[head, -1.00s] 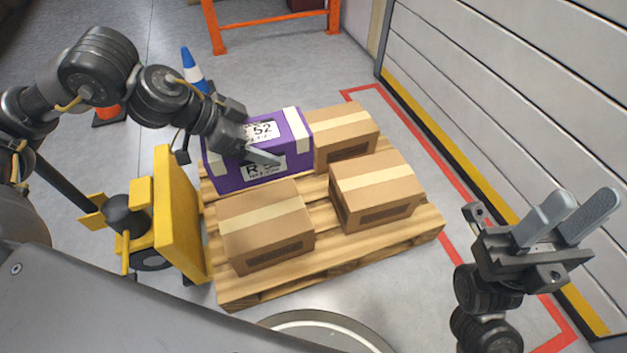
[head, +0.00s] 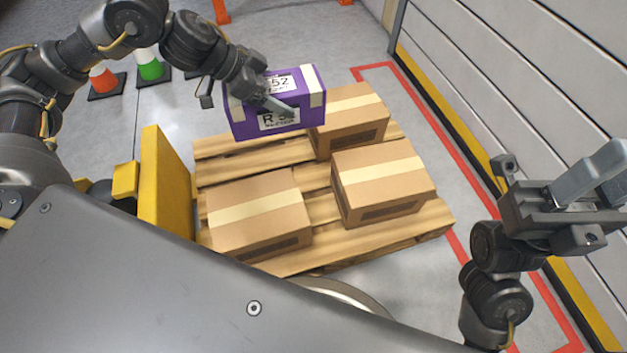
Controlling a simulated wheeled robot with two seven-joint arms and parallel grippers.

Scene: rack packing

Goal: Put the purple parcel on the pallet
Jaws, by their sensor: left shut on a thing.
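The purple parcel (head: 240,118) has white straps and labels. It is at the back left of the wooden pallet (head: 215,147), with bare slats showing in front of it. It looks raised, but I cannot tell its exact height. My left gripper (head: 282,108) is shut on the parcel from its upper left side. One finger shows across the front face, and the other is hidden. My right gripper (head: 598,185) is open and empty at the far right, away from the pallet, with its fingers partly cut off by the picture edge.
Brown boxes stand on the pallet at back right (head: 350,120), front right (head: 380,185) and front left (head: 260,218). A yellow upright plate (head: 165,185) stands at the pallet's left. Cones (head: 149,68) stand behind left. A shutter wall (head: 520,80) bounds the right side.

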